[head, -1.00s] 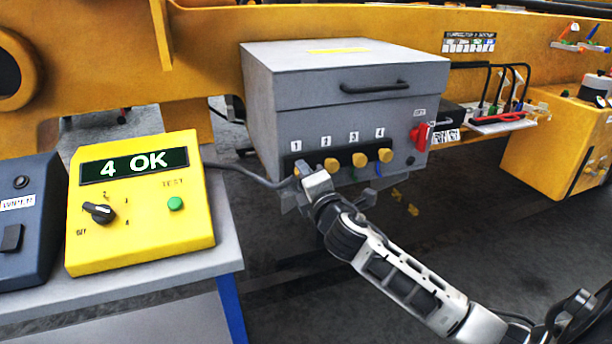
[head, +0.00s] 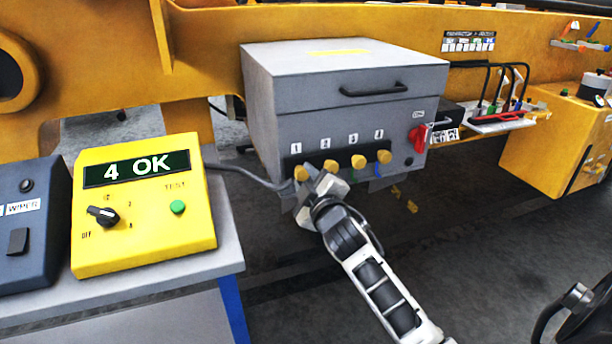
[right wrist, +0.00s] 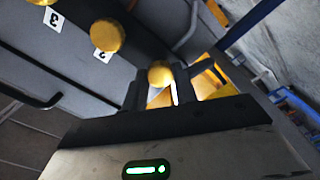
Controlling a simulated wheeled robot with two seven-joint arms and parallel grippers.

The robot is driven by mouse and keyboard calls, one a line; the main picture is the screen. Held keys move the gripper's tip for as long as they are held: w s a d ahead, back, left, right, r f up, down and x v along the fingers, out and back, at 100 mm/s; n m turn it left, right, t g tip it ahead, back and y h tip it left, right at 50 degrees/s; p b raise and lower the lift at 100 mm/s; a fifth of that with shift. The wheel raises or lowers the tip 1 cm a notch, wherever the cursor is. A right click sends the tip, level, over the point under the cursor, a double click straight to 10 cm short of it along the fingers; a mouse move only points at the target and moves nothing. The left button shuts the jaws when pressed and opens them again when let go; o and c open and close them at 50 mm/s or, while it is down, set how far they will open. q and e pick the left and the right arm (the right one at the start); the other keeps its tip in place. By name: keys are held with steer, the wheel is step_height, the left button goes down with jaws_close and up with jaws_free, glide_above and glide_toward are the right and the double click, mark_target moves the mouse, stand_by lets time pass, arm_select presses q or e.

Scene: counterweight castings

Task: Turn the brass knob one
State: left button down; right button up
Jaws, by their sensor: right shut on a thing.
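The grey box (head: 345,120) has a row of brass knobs low on its front under labels 1 to 4. Brass knob one (head: 301,173) is at the left end of the row, partly behind my right gripper (head: 309,186). In the right wrist view, knob one (right wrist: 160,73) sits between the two dark fingers of my right gripper (right wrist: 160,88), which is shut on it. Knob two (right wrist: 107,35), beside label 2, is clear of the fingers. Any mark showing knob one's angle cannot be made out. My left gripper is not in view.
A yellow tester (head: 145,235) reading "4 OK" stands on a bench at left, beside a dark blue box (head: 28,225). A red switch (head: 418,134) is right of the knobs. A grey cable (head: 245,177) runs close left of my gripper.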

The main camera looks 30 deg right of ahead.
steer(key=shift+m+p, duration=0.3)
steer(key=shift+m, duration=0.7)
steer(key=o, duration=1)
steer(key=shift+c, duration=0.2)
steer(key=b+v, duration=0.1)
steer(key=v, duration=1.5)
steer(key=shift+f, duration=0.1)
